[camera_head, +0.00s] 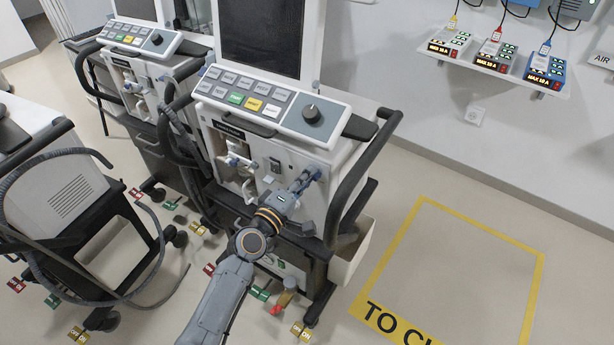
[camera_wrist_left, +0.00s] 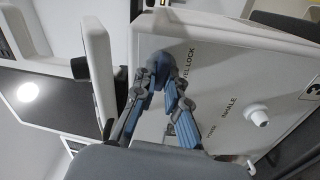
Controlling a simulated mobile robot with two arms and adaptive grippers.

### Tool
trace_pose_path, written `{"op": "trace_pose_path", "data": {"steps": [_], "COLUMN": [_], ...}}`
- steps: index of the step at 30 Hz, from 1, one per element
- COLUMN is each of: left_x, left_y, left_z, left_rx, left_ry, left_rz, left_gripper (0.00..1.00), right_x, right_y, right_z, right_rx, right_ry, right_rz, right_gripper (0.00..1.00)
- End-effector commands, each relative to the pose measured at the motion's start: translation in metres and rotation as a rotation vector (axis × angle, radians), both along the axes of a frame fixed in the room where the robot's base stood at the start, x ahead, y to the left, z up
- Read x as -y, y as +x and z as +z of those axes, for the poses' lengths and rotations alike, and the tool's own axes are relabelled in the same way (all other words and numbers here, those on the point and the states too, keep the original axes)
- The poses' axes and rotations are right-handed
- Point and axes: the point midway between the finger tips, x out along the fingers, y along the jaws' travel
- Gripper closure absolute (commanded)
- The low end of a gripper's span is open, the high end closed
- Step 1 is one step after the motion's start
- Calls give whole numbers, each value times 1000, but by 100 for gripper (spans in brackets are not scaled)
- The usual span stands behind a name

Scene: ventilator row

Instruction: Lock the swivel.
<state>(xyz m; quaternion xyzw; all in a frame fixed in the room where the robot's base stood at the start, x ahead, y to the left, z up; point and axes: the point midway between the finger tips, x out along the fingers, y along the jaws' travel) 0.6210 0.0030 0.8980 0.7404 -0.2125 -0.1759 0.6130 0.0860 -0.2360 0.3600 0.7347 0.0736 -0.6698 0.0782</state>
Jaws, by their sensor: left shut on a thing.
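The ventilator (camera_head: 262,118) in the middle stands on a wheeled cart, its front facing me. In the left wrist view its white front panel (camera_wrist_left: 240,70) carries a partly covered label ending in "VEL LOCK" (camera_wrist_left: 188,62). My left gripper (camera_head: 306,178) reaches the right part of this front. In the left wrist view the left gripper (camera_wrist_left: 162,75) is shut on a small dark part beside that label. The fingers cover most of this part, so I cannot tell its shape or which way it is turned. My right gripper is not in view.
A dark handle (camera_head: 352,185) curves along the ventilator's right side. A white port (camera_wrist_left: 257,115) marked "INHALE" sticks out nearby. Another ventilator (camera_head: 140,62) stands close on the left. Coloured pedals (camera_head: 260,293) are near the floor. The yellow-framed floor area (camera_head: 455,270) at right is clear.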

Motion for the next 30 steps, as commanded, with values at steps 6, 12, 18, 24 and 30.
{"op": "trace_pose_path", "data": {"steps": [6,12,18,24,30], "left_x": [0,0,0,0,0], "left_y": [0,0,0,0,0], "left_z": [-1,-1,-1,-1,-1], "left_rx": [-65,-96,-108,-109,-109], "left_ry": [-102,-154,-173,-175,-174], "left_rz": [0,1,1,1,1], "left_gripper": [100,100,100,100,78], "right_x": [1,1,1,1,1], "right_y": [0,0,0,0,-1], "right_z": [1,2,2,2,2], "right_rx": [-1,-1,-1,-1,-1], "right_ry": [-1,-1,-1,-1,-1], "right_rz": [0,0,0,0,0], "right_gripper": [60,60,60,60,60]}}
